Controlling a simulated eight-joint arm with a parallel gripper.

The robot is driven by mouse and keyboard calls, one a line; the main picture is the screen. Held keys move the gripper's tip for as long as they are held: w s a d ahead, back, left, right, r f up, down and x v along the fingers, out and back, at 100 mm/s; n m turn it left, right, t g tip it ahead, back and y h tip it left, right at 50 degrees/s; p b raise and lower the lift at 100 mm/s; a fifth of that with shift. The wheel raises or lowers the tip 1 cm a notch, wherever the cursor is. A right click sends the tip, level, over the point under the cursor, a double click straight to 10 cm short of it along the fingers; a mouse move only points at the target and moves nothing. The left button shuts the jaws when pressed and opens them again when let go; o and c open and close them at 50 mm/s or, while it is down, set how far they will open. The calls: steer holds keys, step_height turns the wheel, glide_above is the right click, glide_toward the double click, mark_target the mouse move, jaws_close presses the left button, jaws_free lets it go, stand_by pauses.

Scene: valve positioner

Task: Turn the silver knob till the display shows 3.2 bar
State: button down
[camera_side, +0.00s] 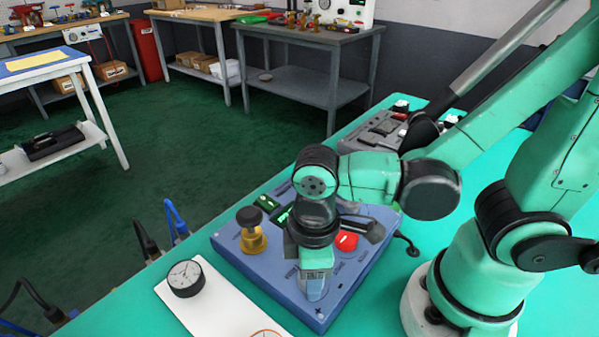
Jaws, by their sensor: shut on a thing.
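A blue valve positioner panel (345,285) lies on the green bench top. My gripper (312,286) points down over the panel's front part. It is shut on the silver knob, which is mostly hidden by the gripper; a greyish silver part shows at its lower end, and I cannot tell clearly where finger ends and knob begins. A small dark display with green light (283,215) shows behind my wrist, partly covered by it. Its reading cannot be made out from here.
On the panel are a brass fitting with a black knob (251,232) at left and a red button (347,241) right of my wrist. A round gauge (185,278) sits on a white board (212,309) at front left. Blue and black cables (176,219) stand along the bench edge.

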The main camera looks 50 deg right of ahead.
steer(key=shift+c, duration=1.7)
jaws_free()
steer(key=shift+r, duration=2.8)
steer(key=w+d+m+t, duration=0.1)
steer(key=w+d+m, duration=0.1)
steer(key=w+d+r+m+t, duration=0.1)
steer(key=w+d+m+t, duration=0.1)
steer(key=shift+w+y, duration=0.1)
steer(key=shift+y, duration=0.3)
steer(key=w+d+r+m+t, duration=0.2)
steer(key=w+d+m+t, duration=0.1)
steer(key=d, duration=0.3)
steer(key=shift+w+r+m+t+h, duration=0.4)
steer(key=shift+m+t, duration=0.2)
steer(key=shift+m, duration=0.2)
steer(key=shift+a+f, duration=0.1)
